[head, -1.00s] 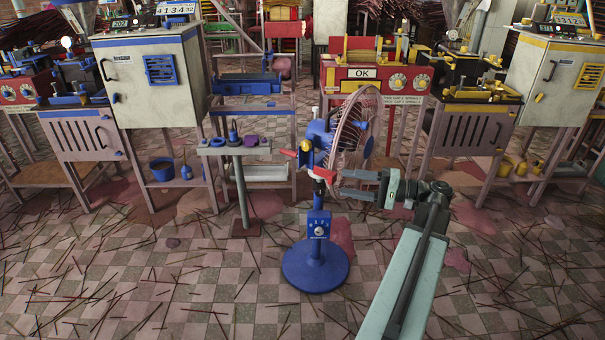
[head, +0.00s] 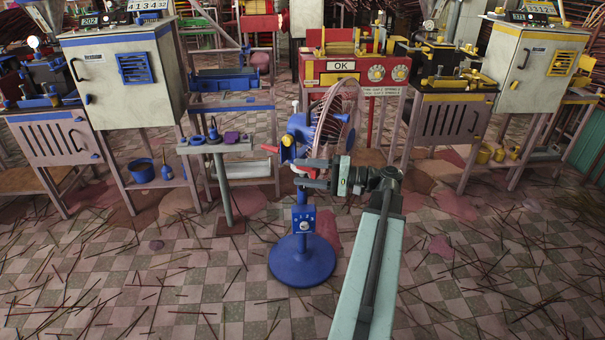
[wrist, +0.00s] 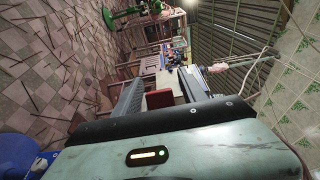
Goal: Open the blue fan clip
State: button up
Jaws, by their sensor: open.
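The blue fan (head: 303,222) stands upright on a round blue base, with its wire cage (head: 335,115) facing right. A red lever (head: 270,149) sticks out left of its head. A second red part (head: 306,171) sits at the neck below the head; I cannot tell for sure which is the clip. My gripper (head: 302,174) is at the neck, its fingers either side of this red part. In the wrist view, my open gripper (wrist: 158,84) has a red block (wrist: 159,99) between its fingers. Whether they touch it is unclear.
A small stand (head: 222,146) with blue and purple pieces is left of the fan. A grey cabinet (head: 125,75) is at the left, a red machine marked OK (head: 345,72) behind. The checkered floor (head: 200,270) in front is open but strewn with sticks.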

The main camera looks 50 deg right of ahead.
grip_shut()
dwell(1.2)
